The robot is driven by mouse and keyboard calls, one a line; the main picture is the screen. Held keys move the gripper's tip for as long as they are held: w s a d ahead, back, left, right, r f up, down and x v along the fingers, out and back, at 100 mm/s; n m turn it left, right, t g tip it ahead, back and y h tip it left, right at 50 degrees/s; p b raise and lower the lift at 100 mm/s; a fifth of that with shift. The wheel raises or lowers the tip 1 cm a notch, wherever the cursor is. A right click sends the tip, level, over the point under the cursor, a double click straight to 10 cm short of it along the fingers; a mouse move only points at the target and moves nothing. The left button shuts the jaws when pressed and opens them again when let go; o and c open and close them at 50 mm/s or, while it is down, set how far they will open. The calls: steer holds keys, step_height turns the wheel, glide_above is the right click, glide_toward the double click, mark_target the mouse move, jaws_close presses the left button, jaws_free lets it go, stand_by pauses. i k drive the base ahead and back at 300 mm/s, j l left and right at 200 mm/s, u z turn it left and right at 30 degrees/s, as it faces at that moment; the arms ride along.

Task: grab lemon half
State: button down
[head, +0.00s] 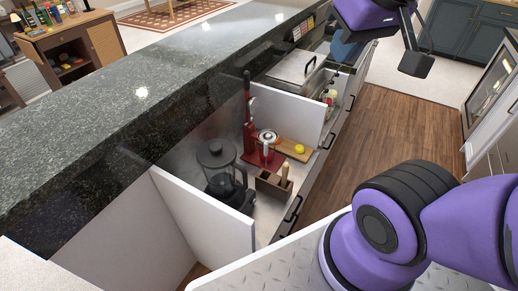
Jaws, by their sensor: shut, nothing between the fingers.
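A small yellow lemon half (299,148) lies on a wooden cutting board (291,148) on the lower counter behind the high dark bar top. My gripper (415,64) is at the upper right, above the wooden floor and well apart from the lemon half. It is shut and empty.
A red juicer press (249,118) stands left of the board, with a dark blender (218,168) nearer. A wooden holder (273,185) sits in front. White upright panels (288,114) divide the counter. The dark stone bar top (140,100) rises along the left.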

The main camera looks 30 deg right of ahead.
mark_target(299, 150)
steer(key=i+l, duration=0.1)
steer(key=l, duration=0.4)
steer(key=i+l, duration=0.1)
steer(key=l, duration=0.4)
steer(key=i+l, duration=0.15)
steer(key=l, duration=0.15)
steer(key=i+l, duration=0.15)
steer(key=l, duration=0.15)
